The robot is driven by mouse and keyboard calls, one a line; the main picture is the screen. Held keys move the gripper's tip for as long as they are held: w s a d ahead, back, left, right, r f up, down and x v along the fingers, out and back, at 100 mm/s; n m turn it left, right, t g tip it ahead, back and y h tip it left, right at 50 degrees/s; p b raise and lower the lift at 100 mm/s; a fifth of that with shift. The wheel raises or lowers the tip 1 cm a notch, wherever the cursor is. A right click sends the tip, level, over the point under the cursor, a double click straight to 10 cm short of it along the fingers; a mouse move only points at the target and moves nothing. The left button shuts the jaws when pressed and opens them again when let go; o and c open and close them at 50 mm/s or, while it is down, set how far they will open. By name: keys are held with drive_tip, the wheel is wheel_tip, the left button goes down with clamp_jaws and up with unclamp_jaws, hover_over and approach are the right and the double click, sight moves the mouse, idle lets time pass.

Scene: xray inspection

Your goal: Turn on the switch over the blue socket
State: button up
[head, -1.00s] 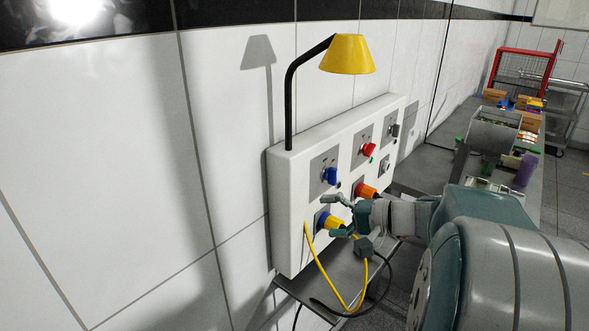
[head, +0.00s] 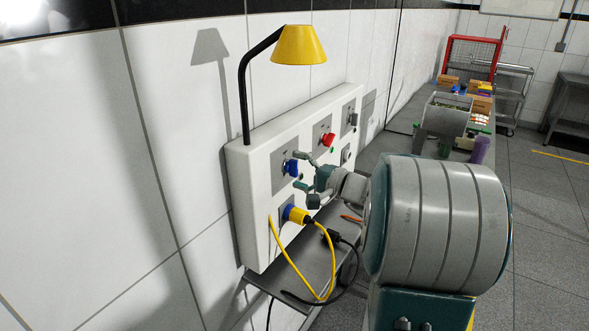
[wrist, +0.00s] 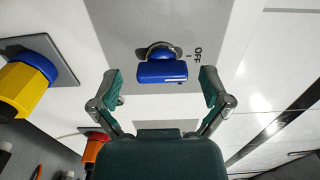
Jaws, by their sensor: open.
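The blue switch (head: 291,167) sits on a grey plate on the white panel, directly above the blue socket (head: 287,213). A yellow plug (head: 298,216) is in that socket. In the wrist view the blue switch (wrist: 162,70) lies between and slightly beyond the fingertips, with an "OFF" label beside it. My gripper (head: 301,172) is open and empty, with one finger on each side of the switch; it also shows in the wrist view (wrist: 162,86). I cannot tell whether either finger touches it. The blue socket (wrist: 42,62) is at the wrist view's left.
A red switch (head: 327,139) and a grey switch (head: 352,119) are further right on the panel. A yellow lamp (head: 299,45) overhangs it. A yellow cable (head: 290,262) loops over the grey shelf (head: 318,270) below. The orange socket (wrist: 95,146) shows in the wrist view.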

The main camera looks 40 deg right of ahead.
drive_tip(key=shift+w+a, duration=0.2)
drive_tip(key=shift+w, duration=0.2)
drive_tip(key=c, duration=1.2)
drive_tip(key=shift+o, duration=0.2)
drive_tip(key=m, duration=0.5)
drive_tip(key=shift+f+m, duration=0.1)
drive_tip(key=shift+m, duration=0.2)
drive_tip(key=m, duration=0.6)
drive_tip(key=shift+s, duration=0.1)
drive_tip(key=shift+m, duration=0.3)
